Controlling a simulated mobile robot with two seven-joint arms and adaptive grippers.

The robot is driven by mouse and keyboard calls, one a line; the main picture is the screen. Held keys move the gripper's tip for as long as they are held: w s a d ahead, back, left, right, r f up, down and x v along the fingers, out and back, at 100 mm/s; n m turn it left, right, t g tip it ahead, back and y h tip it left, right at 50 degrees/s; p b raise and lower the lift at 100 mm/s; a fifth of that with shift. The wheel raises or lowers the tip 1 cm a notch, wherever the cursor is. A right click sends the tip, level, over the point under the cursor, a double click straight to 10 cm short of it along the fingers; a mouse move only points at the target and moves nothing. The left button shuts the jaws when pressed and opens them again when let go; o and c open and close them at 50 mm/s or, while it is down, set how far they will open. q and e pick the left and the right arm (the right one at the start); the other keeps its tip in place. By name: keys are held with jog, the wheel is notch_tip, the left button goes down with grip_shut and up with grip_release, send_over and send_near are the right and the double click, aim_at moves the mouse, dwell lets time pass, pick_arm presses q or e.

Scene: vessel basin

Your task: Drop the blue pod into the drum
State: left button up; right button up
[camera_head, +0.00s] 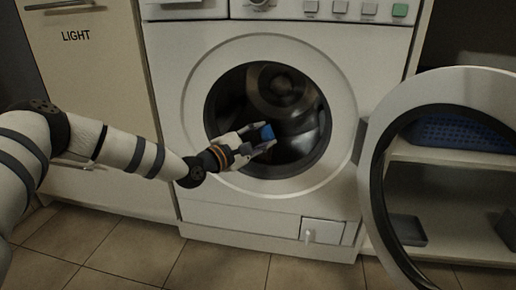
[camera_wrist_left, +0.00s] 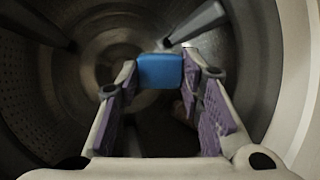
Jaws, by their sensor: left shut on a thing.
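The blue pod (camera_head: 267,132) is held between the fingertips of my left gripper (camera_head: 262,141), in front of the washing machine's round opening. The pod also shows in the left wrist view (camera_wrist_left: 160,71), gripped between the purple-padded fingers (camera_wrist_left: 160,80). The drum (camera_head: 285,95) is dark metal and open to the front; in the left wrist view its perforated wall (camera_wrist_left: 40,90) surrounds the fingers. I cannot tell exactly how deep the pod is past the rim. My right gripper is not in view.
The washer's round door (camera_head: 375,185) stands swung open to the right. Behind it are shelves with a blue basket (camera_head: 450,133) and a grey tray (camera_head: 408,230). A cabinet (camera_head: 95,100) marked LIGHT stands on the left. The tiled floor in front is clear.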

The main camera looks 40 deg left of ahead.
pick_arm(q)
jog(key=shift+w+a+b, duration=0.35)
jog(key=shift+w+b, duration=0.2)
jog(key=shift+w, duration=0.1)
jog(key=shift+w+a+b, duration=0.35)
jog(key=shift+w+b, duration=0.15)
jog(key=shift+w, duration=0.1)
jog(key=w+a, duration=0.4)
jog(key=w, duration=0.3)
jog(key=shift+a, duration=0.2)
jog(key=o, duration=1)
jog(key=shift+c, duration=0.2)
